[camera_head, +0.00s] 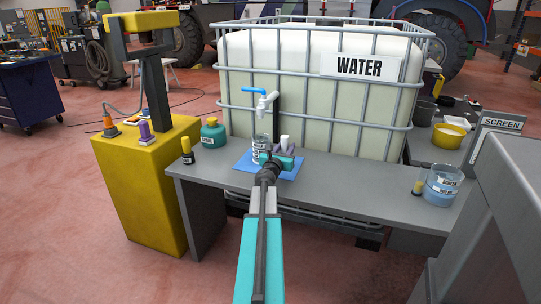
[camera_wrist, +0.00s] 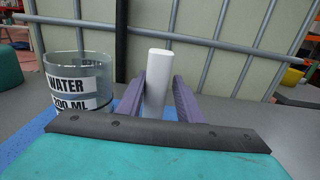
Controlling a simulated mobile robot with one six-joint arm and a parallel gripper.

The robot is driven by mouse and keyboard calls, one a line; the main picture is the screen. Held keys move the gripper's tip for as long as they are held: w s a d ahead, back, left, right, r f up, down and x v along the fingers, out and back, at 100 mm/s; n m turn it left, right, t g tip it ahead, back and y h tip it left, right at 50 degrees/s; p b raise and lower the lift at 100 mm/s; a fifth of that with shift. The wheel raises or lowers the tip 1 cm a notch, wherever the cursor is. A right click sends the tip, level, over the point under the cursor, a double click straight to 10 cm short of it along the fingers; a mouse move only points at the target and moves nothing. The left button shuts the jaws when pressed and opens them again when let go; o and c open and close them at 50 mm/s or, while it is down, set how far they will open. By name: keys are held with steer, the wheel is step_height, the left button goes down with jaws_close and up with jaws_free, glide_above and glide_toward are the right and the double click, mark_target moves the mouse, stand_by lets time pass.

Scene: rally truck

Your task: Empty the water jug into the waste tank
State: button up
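The water jug, a clear vessel labelled "WATER 200 ML", stands upright on a blue mat on the grey bench. It is under the tap in the head view (camera_head: 262,146) and at the left in the wrist view (camera_wrist: 78,85). A white upright cylinder (camera_wrist: 158,80) stands just right of it; whether it is the jug's handle I cannot see. My gripper (camera_head: 283,149) has its two purple fingers on either side of this cylinder, close to it. Firm contact on both sides cannot be made out. No label reading waste tank is visible.
A large caged tank labelled "WATER" (camera_head: 320,95) stands behind the bench, with a blue-handled tap (camera_head: 262,98). A green jar (camera_head: 212,133) is left. A jug of blue liquid (camera_head: 443,186) is right. A yellow bowl (camera_head: 448,135) lies farther back. The bench between is clear.

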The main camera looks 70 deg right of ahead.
mark_target(286, 137)
jaws_close()
steer(key=shift+r, duration=0.1)
steer(key=shift+r+p, duration=2.65)
steer(key=shift+r, duration=0.25)
steer(key=shift+a+r, duration=0.1)
